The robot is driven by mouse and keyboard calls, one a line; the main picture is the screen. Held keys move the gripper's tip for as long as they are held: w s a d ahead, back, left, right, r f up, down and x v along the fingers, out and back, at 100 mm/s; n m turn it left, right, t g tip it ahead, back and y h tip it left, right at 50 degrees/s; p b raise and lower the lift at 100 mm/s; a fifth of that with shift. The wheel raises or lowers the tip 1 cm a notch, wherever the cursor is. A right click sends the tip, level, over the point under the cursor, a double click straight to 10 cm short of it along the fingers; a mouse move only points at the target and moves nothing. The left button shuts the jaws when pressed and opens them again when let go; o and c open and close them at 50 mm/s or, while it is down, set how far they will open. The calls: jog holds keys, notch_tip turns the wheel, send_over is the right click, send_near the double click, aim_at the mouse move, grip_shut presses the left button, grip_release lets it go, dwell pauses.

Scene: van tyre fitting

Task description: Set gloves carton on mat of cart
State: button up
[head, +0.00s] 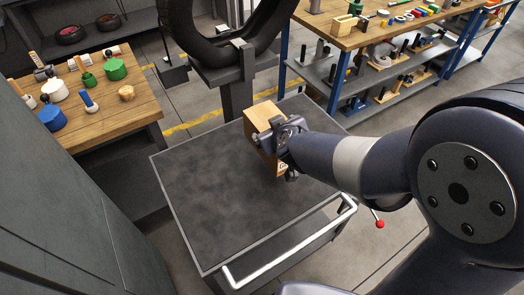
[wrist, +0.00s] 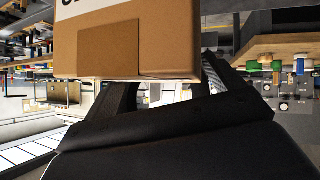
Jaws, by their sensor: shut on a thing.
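The gloves carton (head: 264,117) is a brown cardboard box. My gripper (head: 277,140) is shut on it over the far right part of the cart, and my gripper and arm hide part of the carton. In the wrist view the carton (wrist: 150,45) fills the top middle, with dark lettering cut off at the upper edge and the gripper's fingers (wrist: 165,85) at its sides. The cart's dark mat (head: 215,195) covers its top and looks bare apart from the carton above it. I cannot tell whether the carton touches the mat.
The cart has a pale push handle (head: 290,245) at its near edge. A tyre on a stand (head: 225,40) is just behind the cart. A wooden bench (head: 95,95) with bottles and tools stands at left, and a blue-framed shelf bench (head: 370,60) at back right. The mat's left and near parts are free.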

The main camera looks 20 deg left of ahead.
aim_at(282, 163)
jog(key=shift+f+b, duration=4.2)
jog(key=shift+f, duration=0.65)
jog(key=shift+f, duration=0.1)
jog(key=o, duration=1.5)
jog(key=shift+s, duration=0.1)
jog(key=shift+s+d+r, duration=0.1)
jog(key=shift+r, duration=0.15)
jog(key=p+v, duration=0.6)
jog(key=v, duration=0.5)
jog(key=shift+s+d+r, duration=0.15)
jog(key=shift+s, duration=0.1)
